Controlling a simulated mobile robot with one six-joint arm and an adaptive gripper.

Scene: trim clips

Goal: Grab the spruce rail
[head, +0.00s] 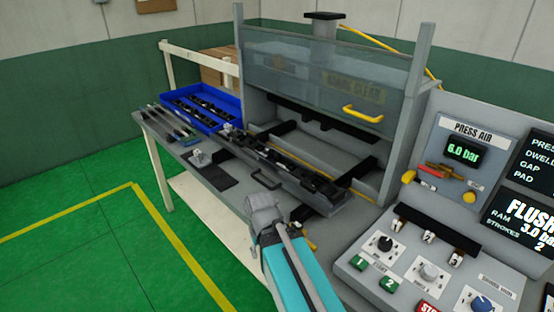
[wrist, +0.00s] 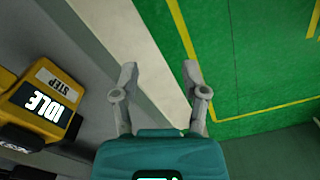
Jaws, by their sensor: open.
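Several thin rails (head: 172,122) lie side by side at the left end of the grey bench in the head view. They are small there, and I cannot tell for sure which one is the spruce rail; a greenish strip shows among them. My gripper (wrist: 159,70) is open and empty in the wrist view, its two grey fingers spread apart. It points down past the pale bench edge toward the floor, away from the rails. No rail shows in the wrist view. In the head view my teal and grey arm reaches in from the bottom middle.
A blue bin (head: 203,112) with dark parts stands behind the rails. A long fixture with dark clips (head: 275,162) lies before the press, whose clear guard (head: 330,85) is above. A control panel (head: 430,265) is at right. A yellow IDLE box (wrist: 42,105) is left of my gripper.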

